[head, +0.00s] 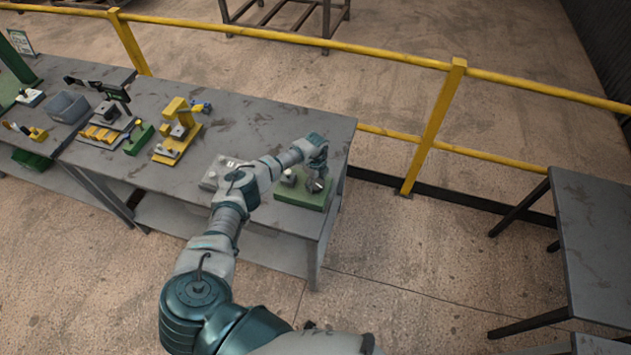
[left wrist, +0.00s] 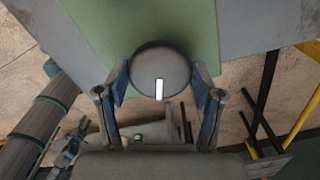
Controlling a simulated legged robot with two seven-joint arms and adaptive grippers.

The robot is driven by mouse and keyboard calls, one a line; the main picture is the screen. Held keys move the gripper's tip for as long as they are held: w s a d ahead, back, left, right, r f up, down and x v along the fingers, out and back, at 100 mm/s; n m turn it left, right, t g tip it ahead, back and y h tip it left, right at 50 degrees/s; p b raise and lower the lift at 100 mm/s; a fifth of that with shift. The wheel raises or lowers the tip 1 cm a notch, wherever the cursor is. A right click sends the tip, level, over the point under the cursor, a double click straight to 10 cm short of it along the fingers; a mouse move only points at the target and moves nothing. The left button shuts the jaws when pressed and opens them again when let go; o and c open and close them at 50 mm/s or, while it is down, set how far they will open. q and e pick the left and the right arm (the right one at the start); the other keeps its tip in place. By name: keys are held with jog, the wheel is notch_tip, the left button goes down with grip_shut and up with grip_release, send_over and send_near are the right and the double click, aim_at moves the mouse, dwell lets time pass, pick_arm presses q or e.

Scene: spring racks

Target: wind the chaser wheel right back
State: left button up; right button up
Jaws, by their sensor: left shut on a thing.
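In the left wrist view a round grey wheel (left wrist: 160,70) with a short white mark on its face sits between the fingers of my left gripper (left wrist: 160,92). The fingers are shut on it, one at each side. Behind it is a green base plate (left wrist: 150,18). In the head view my left gripper (head: 317,178) is at the right end of the grey bench, over the green base plate (head: 302,196). The wheel is mostly hidden there by the gripper. My right gripper is not in view.
A yellow railing (head: 437,125) runs behind the bench. Another grey table (head: 600,240) stands at the right, across open floor.

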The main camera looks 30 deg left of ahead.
aim_at(316, 182)
pick_arm(q)
jog(key=shift+n, duration=1.5)
jog(key=o, duration=1.1)
jog(key=shift+w, duration=0.15)
jog(key=shift+o, duration=0.2)
notch_tip(316, 182, up, 12)
jog(key=shift+f, duration=0.1)
